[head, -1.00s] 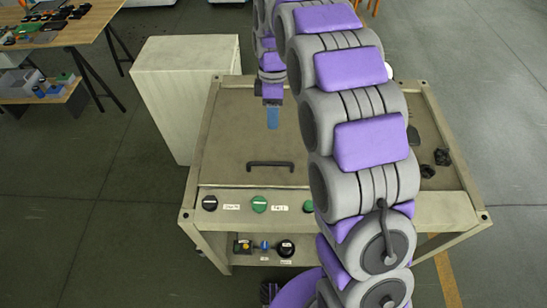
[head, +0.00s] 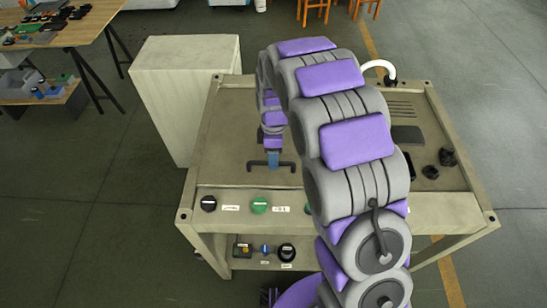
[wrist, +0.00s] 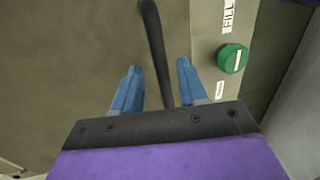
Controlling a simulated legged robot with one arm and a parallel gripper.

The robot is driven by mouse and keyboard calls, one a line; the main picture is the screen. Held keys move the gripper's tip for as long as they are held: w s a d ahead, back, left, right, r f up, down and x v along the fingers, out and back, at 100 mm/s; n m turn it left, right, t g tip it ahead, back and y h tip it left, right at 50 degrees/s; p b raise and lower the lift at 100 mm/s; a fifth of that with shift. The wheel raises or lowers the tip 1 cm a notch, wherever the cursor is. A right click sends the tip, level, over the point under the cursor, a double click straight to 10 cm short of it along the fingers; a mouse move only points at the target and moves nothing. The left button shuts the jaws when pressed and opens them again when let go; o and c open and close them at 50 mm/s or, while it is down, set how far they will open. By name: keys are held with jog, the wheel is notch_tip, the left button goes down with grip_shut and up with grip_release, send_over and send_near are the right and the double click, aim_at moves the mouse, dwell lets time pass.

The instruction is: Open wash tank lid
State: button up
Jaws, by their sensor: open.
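The wash tank lid (head: 225,140) is a flat brown panel on top of the beige tank and appears closed. Its dark bar handle (head: 257,165) lies near the front edge. My gripper (head: 273,166) is over the handle in the head view. In the wrist view, my gripper (wrist: 157,75) has its two blue fingers apart, and the handle (wrist: 155,50) runs between them. The fingers stand on either side of the handle. I cannot tell whether either finger touches it. My arm hides part of the lid's right side.
The front panel has a black knob (head: 208,203) and a green knob (head: 259,205); the green knob (wrist: 233,58) also shows in the wrist view. A white hooked pipe (head: 381,68) and small black items (head: 431,171) are at the right. A pale cabinet (head: 185,95) stands left.

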jog(key=shift+f, duration=0.15)
grip_shut()
dwell(0.4)
